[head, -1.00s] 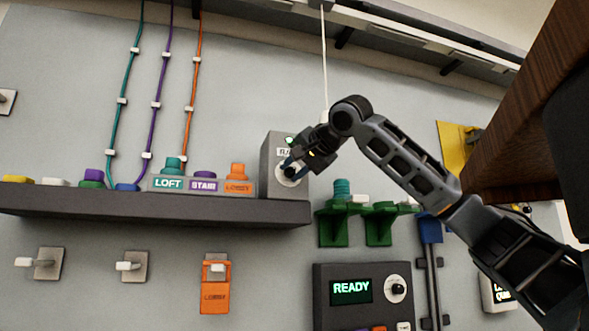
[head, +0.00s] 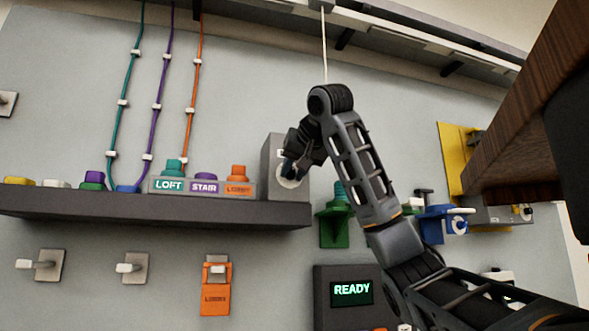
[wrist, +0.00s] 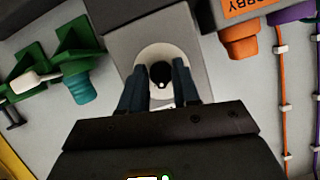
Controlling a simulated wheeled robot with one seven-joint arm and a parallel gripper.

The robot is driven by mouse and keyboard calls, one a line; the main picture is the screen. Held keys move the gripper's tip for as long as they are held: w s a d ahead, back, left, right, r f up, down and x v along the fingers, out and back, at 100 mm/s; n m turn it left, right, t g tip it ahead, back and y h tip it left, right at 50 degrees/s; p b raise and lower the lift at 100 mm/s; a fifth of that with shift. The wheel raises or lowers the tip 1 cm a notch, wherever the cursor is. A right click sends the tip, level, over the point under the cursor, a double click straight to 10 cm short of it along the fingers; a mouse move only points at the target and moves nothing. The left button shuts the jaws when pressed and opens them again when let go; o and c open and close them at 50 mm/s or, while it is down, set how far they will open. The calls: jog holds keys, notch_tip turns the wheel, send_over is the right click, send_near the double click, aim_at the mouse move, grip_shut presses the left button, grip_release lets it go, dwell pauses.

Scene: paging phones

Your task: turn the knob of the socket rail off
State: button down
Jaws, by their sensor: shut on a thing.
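The socket rail's control is a grey box (head: 272,180) at the right end of the dark shelf, with a black knob on a pale round dial (head: 291,183). In the wrist view the dark knob (wrist: 160,75) sits in the middle of the pale dial (wrist: 144,62). My gripper (head: 291,168) is at the box's front face, with its two fingers on either side of the knob and shut on it; the gripper also shows in the wrist view (wrist: 160,88). The gripper covers most of the box's label and its lamp in the head view.
LOFT, STAIR and LOBBY blocks (head: 203,187) stand left of the box on the shelf (head: 150,208). A green bracket (head: 334,226) is to the right. A READY display (head: 351,288) is below. Wood (head: 510,150) juts in at upper right.

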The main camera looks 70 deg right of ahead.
jog(key=n+g+h, duration=0.2)
jog(key=n, duration=0.1)
jog(key=shift+n, duration=0.3)
jog(key=n+h+b, duration=0.1)
jog(key=n, duration=0.1)
jog(key=n+g+h, duration=0.1)
jog(key=shift+w+a+n+g+b, duration=0.15)
jog(key=shift+n+g+b, duration=0.15)
jog(key=shift+n+b, duration=0.1)
dwell(0.4)
jog(key=c, duration=0.9)
grip_release()
jog(key=shift+o, duration=0.2)
